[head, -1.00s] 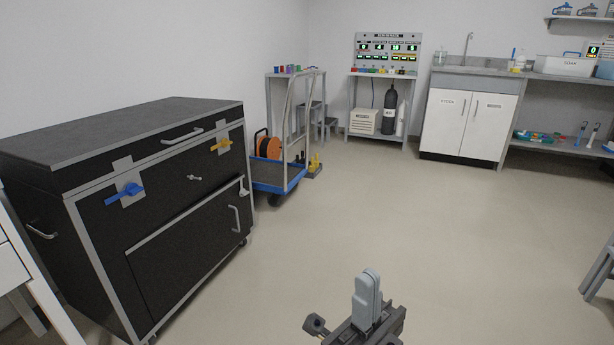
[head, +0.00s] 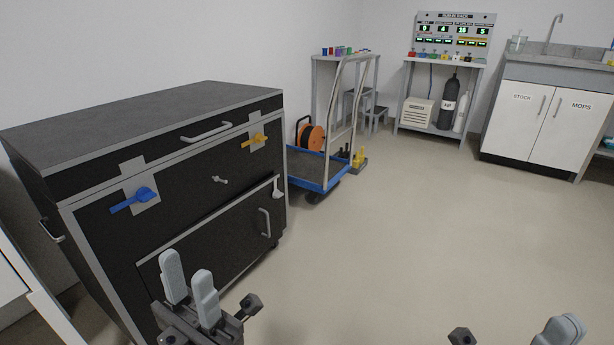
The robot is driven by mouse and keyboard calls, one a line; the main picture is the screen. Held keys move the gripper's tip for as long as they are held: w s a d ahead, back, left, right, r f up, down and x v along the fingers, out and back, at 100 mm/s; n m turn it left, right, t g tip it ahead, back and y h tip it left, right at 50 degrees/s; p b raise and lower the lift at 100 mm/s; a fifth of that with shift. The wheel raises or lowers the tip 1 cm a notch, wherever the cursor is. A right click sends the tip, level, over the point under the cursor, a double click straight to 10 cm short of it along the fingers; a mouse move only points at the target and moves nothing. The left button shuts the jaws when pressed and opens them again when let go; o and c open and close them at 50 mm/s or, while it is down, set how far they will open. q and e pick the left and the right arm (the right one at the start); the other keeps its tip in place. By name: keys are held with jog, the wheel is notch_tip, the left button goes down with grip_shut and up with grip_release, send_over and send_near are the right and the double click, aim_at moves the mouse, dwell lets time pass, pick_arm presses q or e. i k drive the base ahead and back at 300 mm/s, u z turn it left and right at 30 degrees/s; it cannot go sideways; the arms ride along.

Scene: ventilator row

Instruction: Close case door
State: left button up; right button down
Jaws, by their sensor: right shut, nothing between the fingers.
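The case is a black cabinet (head: 190,200) with grey trim and a grey top, at the left of the head view. Its door (head: 215,240) is the low front panel with a grey handle (head: 264,222). A pale catch (head: 278,188) sits at the door's upper right corner. I cannot tell whether the door stands slightly ajar. My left gripper (head: 188,282) is open and empty, its fingers apart in front of the door's lower left part, which they partly hide. My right gripper (head: 562,332) is shut and empty at the bottom right, partly cut off by the frame.
A rack (head: 440,95) and a white cupboard (head: 545,120) line the back. The middle floor is clear.

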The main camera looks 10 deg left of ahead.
aim_at(225, 242)
jog(key=u, duration=0.2)
jog(key=i, duration=0.7)
jog(key=u, duration=1)
jog(key=i, duration=0.45)
jog(key=u, duration=0.55)
